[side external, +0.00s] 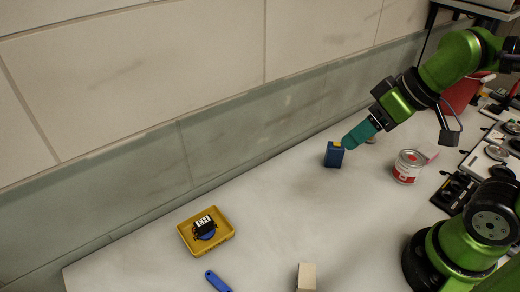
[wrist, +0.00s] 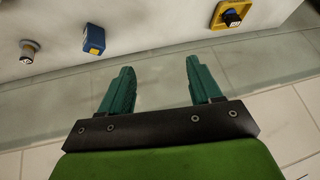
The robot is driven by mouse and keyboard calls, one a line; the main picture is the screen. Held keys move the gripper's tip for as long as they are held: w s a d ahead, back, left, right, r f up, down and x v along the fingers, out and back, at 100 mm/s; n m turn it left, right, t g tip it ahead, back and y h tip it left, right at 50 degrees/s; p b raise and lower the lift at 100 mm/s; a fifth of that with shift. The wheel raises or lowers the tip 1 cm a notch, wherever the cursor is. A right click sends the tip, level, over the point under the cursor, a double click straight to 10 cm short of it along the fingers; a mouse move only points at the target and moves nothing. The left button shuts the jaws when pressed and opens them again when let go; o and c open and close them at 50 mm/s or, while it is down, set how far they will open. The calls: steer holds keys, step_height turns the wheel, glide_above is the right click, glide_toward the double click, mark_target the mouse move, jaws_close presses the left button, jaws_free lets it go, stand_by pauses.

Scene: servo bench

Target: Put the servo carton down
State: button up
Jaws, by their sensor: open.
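A small blue carton with a yellow top, which I take to be the servo carton (side external: 333,157), stands upright on the pale bench near the back wall. It also shows at the upper left of the wrist view (wrist: 94,41), beyond the fingers and apart from them. My gripper (side external: 349,140) is close to the carton's upper right in the side view and overlaps its edge there. In the wrist view my gripper (wrist: 159,65) has its two teal fingers spread with nothing between them. The carton's far side is hidden.
A yellow tray (side external: 226,235) holds a black, labelled block with a blue part. A red and white can (side external: 408,167) stands right of the carton. A blue tool (side external: 217,282) and a wooden block (side external: 306,277) lie at the front. The middle bench is clear; a wall runs behind.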

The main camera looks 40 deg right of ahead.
steer(key=d+m, duration=0.1)
steer(key=m, duration=0.1)
steer(key=d+r+m+t, duration=0.1)
steer(key=d+m, duration=0.1)
steer(key=m, duration=0.1)
steer(key=shift+s+r+m+t, duration=0.3)
steer(key=shift+r+t, duration=0.05)
steer(key=shift+t, duration=0.05)
steer(key=shift+a, duration=0.1)
stand_by(0.7)
